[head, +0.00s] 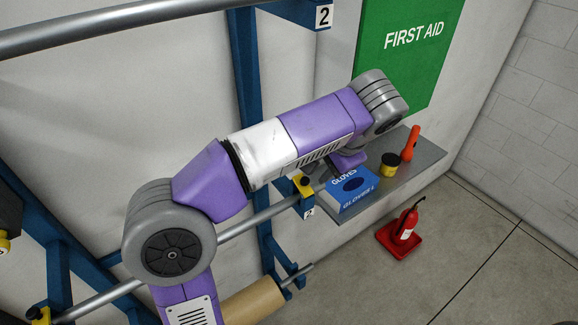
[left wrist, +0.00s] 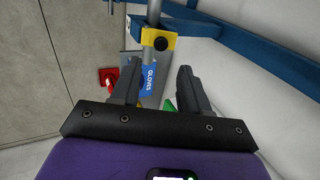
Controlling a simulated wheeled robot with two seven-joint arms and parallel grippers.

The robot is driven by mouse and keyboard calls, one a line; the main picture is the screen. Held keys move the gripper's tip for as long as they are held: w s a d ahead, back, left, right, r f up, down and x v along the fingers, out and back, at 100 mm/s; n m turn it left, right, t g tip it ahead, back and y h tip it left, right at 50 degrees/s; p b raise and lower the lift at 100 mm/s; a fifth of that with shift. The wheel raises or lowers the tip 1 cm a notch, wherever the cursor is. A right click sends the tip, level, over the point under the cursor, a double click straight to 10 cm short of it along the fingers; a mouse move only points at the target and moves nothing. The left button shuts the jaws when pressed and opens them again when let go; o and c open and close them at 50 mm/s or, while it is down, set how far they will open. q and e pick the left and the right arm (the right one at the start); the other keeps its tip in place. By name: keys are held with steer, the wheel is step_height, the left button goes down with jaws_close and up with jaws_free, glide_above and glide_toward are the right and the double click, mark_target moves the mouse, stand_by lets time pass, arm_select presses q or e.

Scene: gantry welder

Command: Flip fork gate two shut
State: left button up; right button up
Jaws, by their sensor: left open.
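Fork gate two (head: 303,185) is a small yellow block with a black knob, at the end of a blue fork arm with a "2" label (head: 309,212) just below it. A grey rail (head: 245,222) runs into this fork. In the left wrist view the yellow gate (left wrist: 159,41) is beyond my fingertips, roughly in line with the gap between them. I cannot tell whether the gate is open or shut. My left gripper (head: 326,172) is partly hidden by my arm, just right of the gate. In the wrist view its fingers (left wrist: 158,76) are apart and empty.
A shelf (head: 425,157) behind the gate holds a blue gloves box (head: 350,191), a yellow-black roll (head: 391,164) and an orange torch (head: 410,143). A blue upright (head: 246,75) is close behind my arm. Another yellow gate (head: 38,314) is lower left.

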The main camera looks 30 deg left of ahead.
mark_target(302, 175)
arm_select(q)
steer(key=x, duration=0.2)
steer(key=b+x, duration=0.1)
steer(key=x, duration=0.4)
steer(key=shift+s+a+f+b, duration=0.1)
steer(key=shift+s+a+b, duration=0.15)
steer(key=shift+s+b, duration=0.15)
steer(key=shift+w, duration=0.1)
steer(key=shift+c, duration=0.3)
jaws_close()
steer(key=shift+a+p, duration=0.1)
steer(key=shift+p, duration=0.35)
steer(key=h+p, duration=0.1)
steer(key=p, duration=0.1)
steer(key=a+g+h+p, duration=0.1)
steer(key=p, duration=0.1)
steer(key=h+p, duration=0.1)
steer(key=p, duration=0.1)
steer(key=shift+w+a+g+h, duration=0.2)
steer(key=shift+w+g+h, duration=0.05)
steer(key=shift+g+h, duration=0.05)
steer(key=shift+w+a+f+h+p, duration=0.15)
steer(key=shift+f+h+p, duration=0.2)
steer(key=shift+h+p, duration=0.35)
